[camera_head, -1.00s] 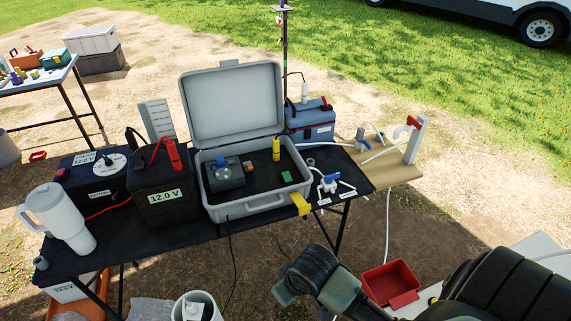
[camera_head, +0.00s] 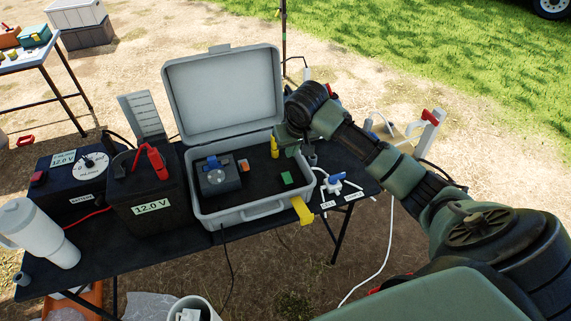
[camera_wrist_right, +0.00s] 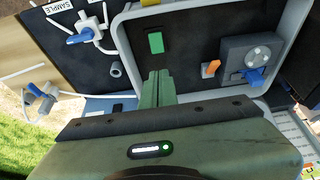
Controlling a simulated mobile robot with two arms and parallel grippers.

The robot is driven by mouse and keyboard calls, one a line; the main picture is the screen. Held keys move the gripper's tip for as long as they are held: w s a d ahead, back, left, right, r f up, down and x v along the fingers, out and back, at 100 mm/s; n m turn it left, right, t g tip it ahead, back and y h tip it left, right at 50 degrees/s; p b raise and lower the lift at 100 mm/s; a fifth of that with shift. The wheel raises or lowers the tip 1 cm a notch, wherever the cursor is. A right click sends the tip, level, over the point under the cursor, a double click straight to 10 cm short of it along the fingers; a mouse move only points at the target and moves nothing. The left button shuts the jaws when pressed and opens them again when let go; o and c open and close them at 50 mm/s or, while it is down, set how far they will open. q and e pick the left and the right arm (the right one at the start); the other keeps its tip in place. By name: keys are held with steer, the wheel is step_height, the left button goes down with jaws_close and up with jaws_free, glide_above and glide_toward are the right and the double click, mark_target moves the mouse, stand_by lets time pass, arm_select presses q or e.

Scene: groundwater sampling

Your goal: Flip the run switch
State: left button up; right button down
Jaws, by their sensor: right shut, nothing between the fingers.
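The open grey case (camera_head: 250,213) stands on the black table, with a dark panel inside. A green rectangular block, perhaps the switch (camera_head: 286,178), is on the panel's right side; it also shows in the right wrist view (camera_wrist_right: 156,43). A small orange piece (camera_head: 243,165) is beside the dark grey dial unit (camera_head: 218,182), which carries a blue part (camera_wrist_right: 254,76). I cannot tell for certain which piece is the run switch. My right gripper (camera_wrist_right: 156,74) is shut and empty, over the case's right side, pointing toward the green block but apart from it. My left gripper is out of view.
The case's raised lid (camera_head: 222,95) stands behind the panel. A yellow cylinder (camera_head: 275,147) is near my right gripper. A yellow tab (camera_head: 302,210) is at the case's front right corner. Black batteries (camera_head: 145,200) stand left; blue-handled valves (camera_head: 335,180) lie right.

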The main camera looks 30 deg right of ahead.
steer(key=p, duration=0.1)
glide_toward(284, 174)
steer(key=x, duration=0.5)
steer(key=shift+f+p, duration=0.15)
steer(key=shift+p, duration=0.15)
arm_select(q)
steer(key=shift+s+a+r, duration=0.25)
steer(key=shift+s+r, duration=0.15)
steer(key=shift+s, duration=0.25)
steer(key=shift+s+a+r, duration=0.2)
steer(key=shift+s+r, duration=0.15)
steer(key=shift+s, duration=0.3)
arm_select(e)
steer(key=shift+w+f, duration=0.1)
steer(key=shift+f, duration=0.45)
